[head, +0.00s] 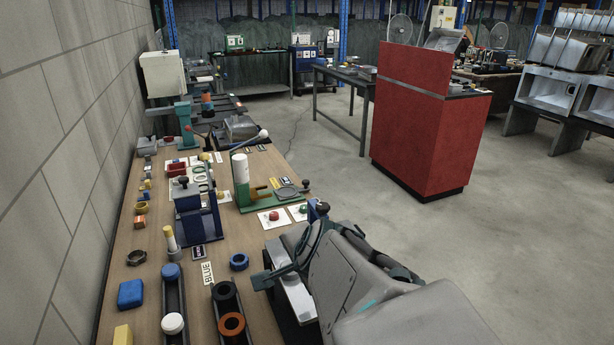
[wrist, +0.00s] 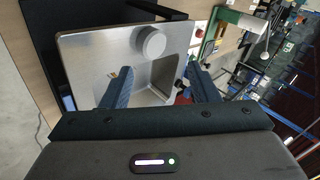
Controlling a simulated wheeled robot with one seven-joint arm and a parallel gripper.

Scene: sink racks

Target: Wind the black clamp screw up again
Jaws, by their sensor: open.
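A black knob (head: 199,172) tops the blue clamp stand (head: 197,220) on the left bench. I cannot tell for sure which is the clamp screw. My gripper (head: 286,256) is at the bench's right edge, over a silver metal block (head: 296,297). In the wrist view my gripper (wrist: 159,72) is open, its two fingers apart with nothing held between them. Beyond the fingers is the silver block (wrist: 90,55) with a round grey knob (wrist: 150,41) and a recess. My arm hides part of the block in the head view.
A green fixture (head: 262,196) with a white cylinder and lever stands behind my gripper. Rings, blocks and tube holders crowd the wooden bench (head: 150,257). A block wall (head: 55,130) borders it on the left. A red cabinet (head: 420,140) stands across open floor.

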